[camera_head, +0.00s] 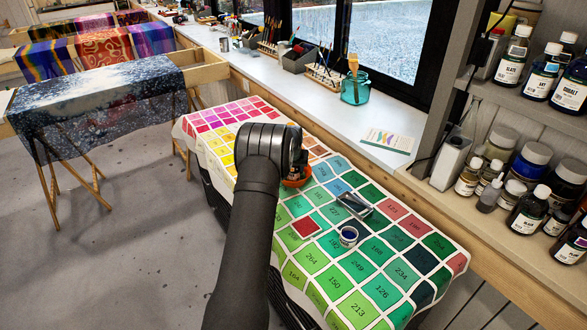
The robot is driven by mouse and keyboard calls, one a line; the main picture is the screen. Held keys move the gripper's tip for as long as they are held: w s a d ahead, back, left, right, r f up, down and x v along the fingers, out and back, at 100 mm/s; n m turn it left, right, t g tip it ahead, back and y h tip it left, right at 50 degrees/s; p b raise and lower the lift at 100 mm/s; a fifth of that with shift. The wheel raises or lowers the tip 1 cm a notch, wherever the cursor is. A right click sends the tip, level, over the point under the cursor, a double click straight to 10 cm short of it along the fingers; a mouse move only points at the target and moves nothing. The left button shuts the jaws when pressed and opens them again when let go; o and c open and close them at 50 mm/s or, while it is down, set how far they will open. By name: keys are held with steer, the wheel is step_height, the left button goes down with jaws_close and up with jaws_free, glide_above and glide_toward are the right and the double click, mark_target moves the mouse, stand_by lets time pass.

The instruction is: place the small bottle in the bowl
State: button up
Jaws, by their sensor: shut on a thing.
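An orange bowl (298,181) sits on the colour-chart cloth, partly hidden behind my arm. My gripper (297,158) is just above the bowl, at the end of my dark arm, pointing down. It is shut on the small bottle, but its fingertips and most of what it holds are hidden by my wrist. I cannot tell how far the bottle is from the bowl's rim or whether they touch.
On the cloth (385,290) stand a small blue-topped jar (348,236), a clear tray (355,205) and a red square (306,227). A teal jar with a brush (355,88) and a booklet (388,140) are on the sill. Shelves of bottles (528,210) stand at right.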

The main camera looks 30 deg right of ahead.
steer(key=o, duration=1)
steer(key=shift+f, duration=0.1)
steer(key=shift+o, duration=0.2)
steer(key=shift+s+r, duration=0.1)
steer(key=shift+r, duration=0.45)
steer(key=v, duration=1.1)
steer(key=shift+r, duration=0.15)
